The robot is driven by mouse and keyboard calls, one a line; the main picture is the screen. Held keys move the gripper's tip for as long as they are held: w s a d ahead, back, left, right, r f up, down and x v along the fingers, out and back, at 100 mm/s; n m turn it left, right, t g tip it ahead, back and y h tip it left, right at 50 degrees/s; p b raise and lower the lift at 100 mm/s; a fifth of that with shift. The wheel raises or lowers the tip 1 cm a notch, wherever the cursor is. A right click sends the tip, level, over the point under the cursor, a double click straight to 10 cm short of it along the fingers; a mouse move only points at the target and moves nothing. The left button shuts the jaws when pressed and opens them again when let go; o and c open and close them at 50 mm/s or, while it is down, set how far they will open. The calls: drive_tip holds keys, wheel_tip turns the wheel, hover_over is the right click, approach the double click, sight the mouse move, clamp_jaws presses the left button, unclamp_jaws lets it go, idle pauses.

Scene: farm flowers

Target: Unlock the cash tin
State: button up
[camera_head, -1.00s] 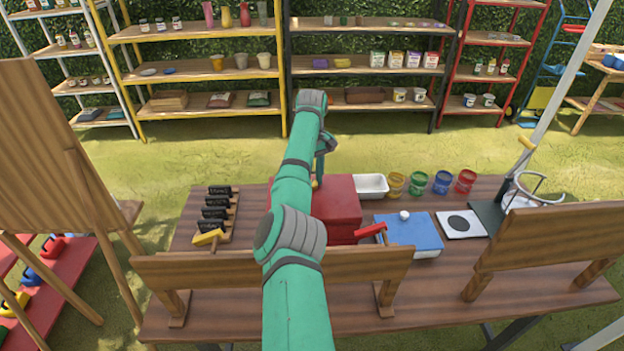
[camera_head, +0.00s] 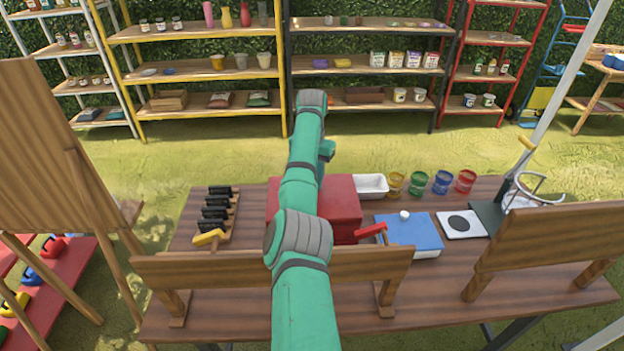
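A teal wrist part of my arm shows just above the box. My gripper's fingers are hidden behind the arm, so I cannot see what they touch or hold.
A blue-topped box (camera_head: 412,232) with a white knob and a red-handled item (camera_head: 370,231) lie right of the red box. A white tray (camera_head: 371,187) and several coloured pots stand behind. A black-tagged rack (camera_head: 216,212) is left. Wooden boards (camera_head: 220,272) line the front edge.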

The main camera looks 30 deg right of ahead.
drive_tip(key=shift+d+r+m, duration=0.1)
drive_tip(key=shift+m, duration=1.5)
drive_tip(key=o, duration=1.1)
drive_tip(key=shift+c, duration=0.2)
wheel_tip(320, 180, up, 11)
